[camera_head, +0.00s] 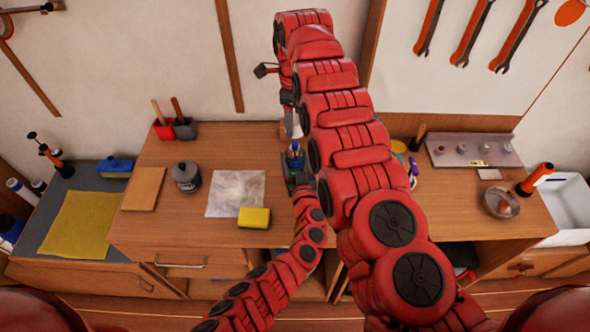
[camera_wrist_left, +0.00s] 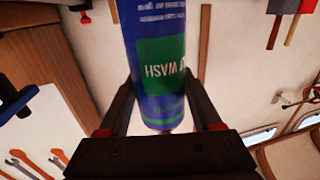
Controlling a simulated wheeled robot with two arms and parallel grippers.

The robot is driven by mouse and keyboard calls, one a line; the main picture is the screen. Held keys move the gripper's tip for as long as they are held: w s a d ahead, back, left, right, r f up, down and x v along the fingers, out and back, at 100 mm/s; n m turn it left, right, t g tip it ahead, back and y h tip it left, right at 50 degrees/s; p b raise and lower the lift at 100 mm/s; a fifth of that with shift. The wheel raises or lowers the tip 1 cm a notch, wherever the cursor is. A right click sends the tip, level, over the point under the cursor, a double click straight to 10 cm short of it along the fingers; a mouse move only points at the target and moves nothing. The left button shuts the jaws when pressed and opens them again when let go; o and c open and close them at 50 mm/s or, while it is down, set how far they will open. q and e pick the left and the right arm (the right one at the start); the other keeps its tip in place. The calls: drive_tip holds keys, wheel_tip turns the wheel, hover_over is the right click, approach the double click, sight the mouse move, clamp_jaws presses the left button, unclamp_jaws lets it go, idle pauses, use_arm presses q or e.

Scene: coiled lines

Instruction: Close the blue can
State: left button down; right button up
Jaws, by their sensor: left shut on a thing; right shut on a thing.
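The blue can (camera_wrist_left: 160,65) has a green label with "WASH" on it. In the left wrist view it stands between the two fingers of my left gripper (camera_wrist_left: 165,115), which is shut on it. Its upper end is out of that view. In the head view the can (camera_head: 295,155) is small above the left gripper (camera_head: 297,181), over the middle of the bench. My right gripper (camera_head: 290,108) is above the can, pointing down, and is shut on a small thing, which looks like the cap. My right arm covers part of this area, so the gap is hard to judge.
The wooden bench (camera_head: 170,222) carries a grey jar (camera_head: 186,176), a pale sheet (camera_head: 236,192) and a yellow sponge (camera_head: 254,217) on the left. On the right are a metal rack (camera_head: 472,150) and a glass dish (camera_head: 500,202). Wrenches (camera_head: 471,33) hang on the wall.

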sight(294, 143)
drive_tip(key=shift+f, duration=2.5)
drive_tip(key=shift+f, duration=0.1)
drive_tip(key=shift+f, duration=0.8)
drive_tip(key=shift+f, duration=0.6)
drive_tip(key=o, duration=1.4)
drive_tip(key=shift+r, duration=0.1)
wheel_tip(294, 143, up, 7)
drive_tip(key=shift+r, duration=0.1)
use_arm(q)
unclamp_jaws()
